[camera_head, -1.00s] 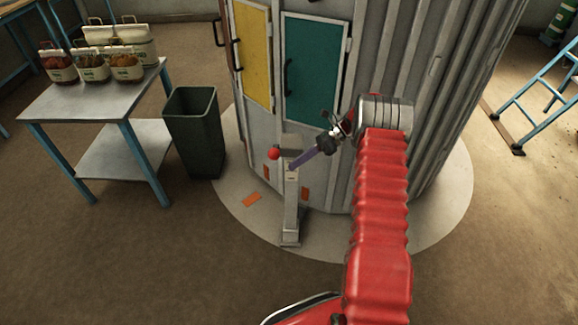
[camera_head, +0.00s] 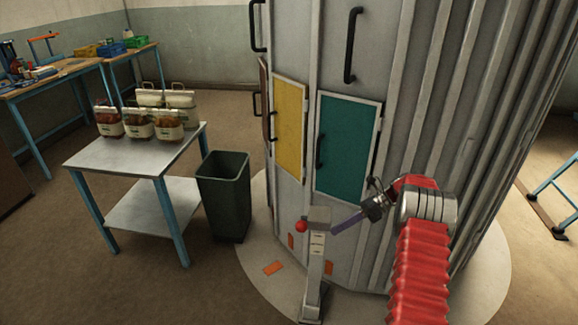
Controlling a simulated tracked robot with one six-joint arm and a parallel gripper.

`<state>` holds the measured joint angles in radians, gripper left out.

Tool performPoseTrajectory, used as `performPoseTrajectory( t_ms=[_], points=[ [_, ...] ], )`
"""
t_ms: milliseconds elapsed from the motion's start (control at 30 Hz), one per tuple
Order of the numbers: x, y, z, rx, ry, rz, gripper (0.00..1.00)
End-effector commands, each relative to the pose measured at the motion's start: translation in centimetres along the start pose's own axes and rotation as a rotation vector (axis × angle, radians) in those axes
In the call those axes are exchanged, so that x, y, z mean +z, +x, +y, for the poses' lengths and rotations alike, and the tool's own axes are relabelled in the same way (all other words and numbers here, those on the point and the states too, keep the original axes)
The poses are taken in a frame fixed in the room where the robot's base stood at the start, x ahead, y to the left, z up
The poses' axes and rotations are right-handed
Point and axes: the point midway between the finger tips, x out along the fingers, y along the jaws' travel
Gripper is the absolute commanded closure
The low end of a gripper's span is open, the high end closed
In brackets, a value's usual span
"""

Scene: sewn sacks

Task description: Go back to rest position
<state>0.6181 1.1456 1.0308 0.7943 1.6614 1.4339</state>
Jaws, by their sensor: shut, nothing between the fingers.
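My gripper (camera_head: 373,203) is at the end of my red-sleeved arm, in front of the ribbed grey cylinder (camera_head: 440,130) and by the lower right corner of the teal door (camera_head: 345,145). Its jaws are small and dark here; they look shut, with nothing held. A purple bar (camera_head: 348,223) runs from the top of a grey post (camera_head: 316,262) toward my gripper. I cannot tell whether the bar and the gripper touch. A red knob (camera_head: 301,226) is on the left of the post's head.
A yellow door (camera_head: 289,128) is left of the teal one. A dark green bin (camera_head: 224,195) stands left of the cylinder. A metal table (camera_head: 130,157) holds several sacks (camera_head: 138,123). A workbench (camera_head: 40,83) is at the back left. Blue steps (camera_head: 560,190) stand at right. Floor at front left is clear.

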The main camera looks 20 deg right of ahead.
Motion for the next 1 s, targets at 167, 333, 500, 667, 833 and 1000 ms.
performPoseTrajectory(
  t_ms=[167, 333, 500, 667, 833, 1000],
  points=[
    [0.0, 0.1, 0.0, -0.001, -0.032, 0.001, 1.0],
    [-0.5, 0.1, -0.9, -0.033, -0.139, 0.022, 1.0],
    [-3.1, 1.4, -1.4, -0.043, -0.245, 0.074, 1.0],
    [-5.7, 2.5, -0.9, -0.039, -0.341, 0.136, 1.0],
    [-6.6, 2.6, 0.7, -0.035, -0.47, 0.22, 1.0],
    [-6.3, 2.4, 3.0, -0.022, -0.608, 0.31, 1.0]
  ],
)
